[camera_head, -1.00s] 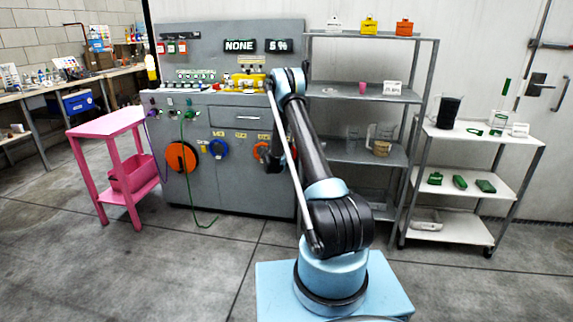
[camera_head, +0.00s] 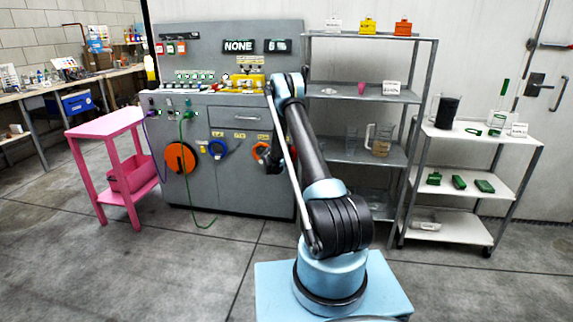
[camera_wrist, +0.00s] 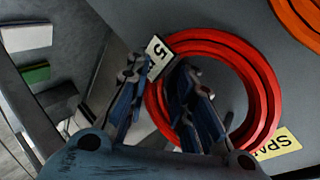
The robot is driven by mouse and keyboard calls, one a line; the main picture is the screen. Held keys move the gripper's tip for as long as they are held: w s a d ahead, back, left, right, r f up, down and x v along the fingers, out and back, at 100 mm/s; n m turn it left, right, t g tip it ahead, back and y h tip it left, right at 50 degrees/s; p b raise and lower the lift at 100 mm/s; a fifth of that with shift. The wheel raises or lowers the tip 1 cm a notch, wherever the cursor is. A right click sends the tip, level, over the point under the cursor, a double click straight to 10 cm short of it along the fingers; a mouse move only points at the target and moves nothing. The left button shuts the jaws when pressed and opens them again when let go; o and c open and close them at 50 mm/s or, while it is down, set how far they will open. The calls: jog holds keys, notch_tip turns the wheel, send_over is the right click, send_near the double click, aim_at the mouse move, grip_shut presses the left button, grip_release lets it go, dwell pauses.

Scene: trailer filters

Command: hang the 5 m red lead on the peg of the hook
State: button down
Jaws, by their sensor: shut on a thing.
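The red lead (camera_wrist: 262,82) is a round coil with a white "5" tag (camera_wrist: 158,55), lying against the grey panel in the wrist view. My gripper (camera_wrist: 161,78) is shut on the coil's left side, with one finger outside the ring and the other inside it. A yellow label (camera_wrist: 278,144) reading "SPA" is beside the coil. I cannot make out the hook's peg; my gripper may hide it.
A green cable (camera_head: 190,190) droops to the floor. A pink cart (camera_head: 104,122) stands left, grey shelves (camera_head: 345,97) right. The floor in front is clear.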

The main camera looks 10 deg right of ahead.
jog(key=c, duration=1.3)
grip_release()
